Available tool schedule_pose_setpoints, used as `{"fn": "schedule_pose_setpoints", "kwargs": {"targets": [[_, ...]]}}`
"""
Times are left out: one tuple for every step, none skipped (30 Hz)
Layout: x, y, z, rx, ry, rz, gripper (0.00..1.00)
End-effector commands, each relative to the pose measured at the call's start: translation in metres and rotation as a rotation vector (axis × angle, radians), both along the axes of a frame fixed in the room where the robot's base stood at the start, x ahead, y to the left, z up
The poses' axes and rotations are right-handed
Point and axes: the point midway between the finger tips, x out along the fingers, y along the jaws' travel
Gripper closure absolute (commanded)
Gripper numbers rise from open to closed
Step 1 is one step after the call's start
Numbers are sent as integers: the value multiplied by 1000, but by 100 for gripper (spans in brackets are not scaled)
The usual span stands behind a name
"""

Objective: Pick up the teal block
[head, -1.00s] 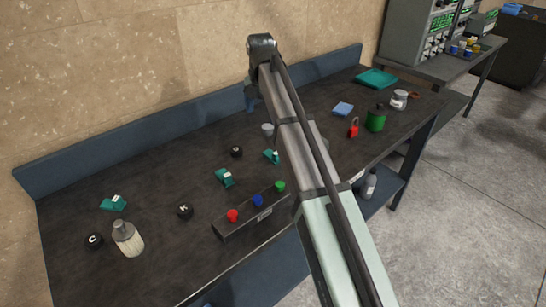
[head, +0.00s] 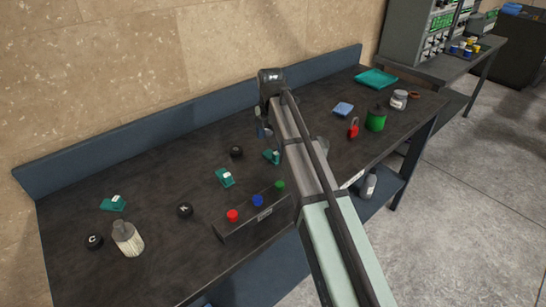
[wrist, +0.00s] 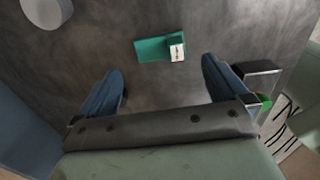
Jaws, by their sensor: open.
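My gripper (wrist: 160,72) is open and empty.
A button box (head: 250,214) with red, blue and green buttons stands close by at the bench front. A grey round object (wrist: 47,10) is at the wrist view's upper left.

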Motion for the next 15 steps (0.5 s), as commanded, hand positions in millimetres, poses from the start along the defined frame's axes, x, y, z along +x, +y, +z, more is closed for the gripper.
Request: {"fn": "schedule_pose_setpoints", "kwargs": {"targets": [[0, 0, -1, 0, 0, 0, 0], [0, 0, -2, 0, 0, 0, 0], [0, 0, -3, 0, 0, 0, 0], [0, 0, -4, 0, 0, 0, 0], [0, 0, -5, 0, 0, 0, 0], [0, -1, -7, 0, 0, 0, 0], [1, -1, -9, 0, 0, 0, 0], [1, -1, -12, 0, 0, 0, 0], [1, -2, -16, 0, 0, 0, 0], [1, -2, -20, -1, 1, 0, 0], [1, -3, -23, 0, 1, 0, 0], [2, -4, -28, 0, 1, 0, 0], [2, -4, -32, 0, 1, 0, 0], [2, -5, -36, -1, 1, 1, 0], [2, -4, -41, -1, 1, 1, 0]]}}
